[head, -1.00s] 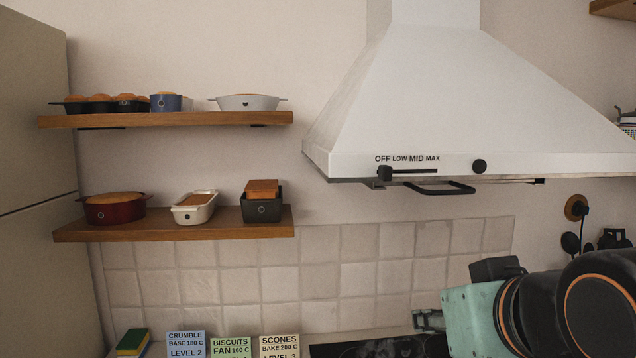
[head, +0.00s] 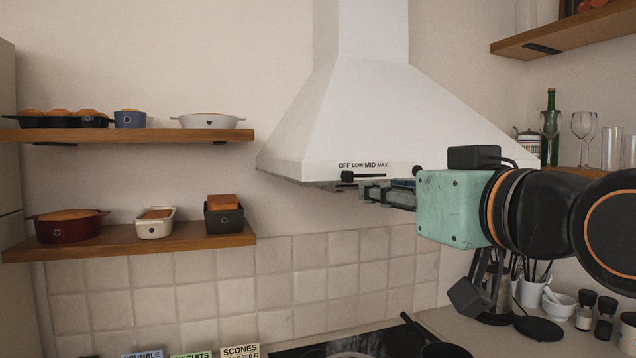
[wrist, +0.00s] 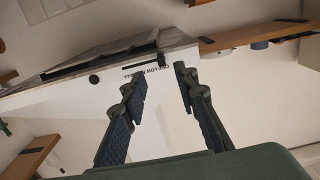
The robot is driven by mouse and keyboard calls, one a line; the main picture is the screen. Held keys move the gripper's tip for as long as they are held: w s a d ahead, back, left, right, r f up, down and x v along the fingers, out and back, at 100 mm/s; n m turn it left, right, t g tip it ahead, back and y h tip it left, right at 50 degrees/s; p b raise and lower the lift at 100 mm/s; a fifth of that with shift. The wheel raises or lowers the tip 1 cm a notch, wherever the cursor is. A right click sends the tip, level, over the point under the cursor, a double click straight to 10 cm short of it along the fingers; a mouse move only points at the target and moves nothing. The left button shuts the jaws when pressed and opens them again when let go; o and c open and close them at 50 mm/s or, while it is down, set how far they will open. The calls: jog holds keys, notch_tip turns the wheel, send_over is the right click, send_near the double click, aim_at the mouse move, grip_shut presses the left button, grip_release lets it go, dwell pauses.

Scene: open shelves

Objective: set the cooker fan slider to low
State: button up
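The cooker fan slider is a small black knob (head: 347,176) on a dark track along the front lower edge of the white hood (head: 360,110). It sits at the left end, under the word OFF; LOW, MID and MAX are printed to its right. My gripper (head: 374,193) is just below and right of the knob in the head view, apart from it as far as I can tell. The wrist view shows its two fingers spread and empty (wrist: 158,79), with the slider knob (wrist: 160,59) ahead of the gap between them. The wrist view is upside down.
A round black knob (wrist: 94,79) is on the hood front, farther along the strip. Two wooden shelves with baking dishes (head: 150,134) are at the left. A shelf with a bottle and glasses (head: 552,125) is at the right. The hob (head: 340,347) lies below.

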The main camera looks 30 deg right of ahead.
aim_at(351, 176)
jog(key=p+x, duration=0.1)
jog(key=x, duration=0.6)
jog(key=r+p+x, duration=0.1)
jog(key=x, duration=0.2)
jog(key=shift+w+r+p, duration=0.1)
jog(key=shift+w+p, duration=0.1)
jog(key=shift+p, duration=0.1)
jog(key=shift+c, duration=0.3)
grip_shut()
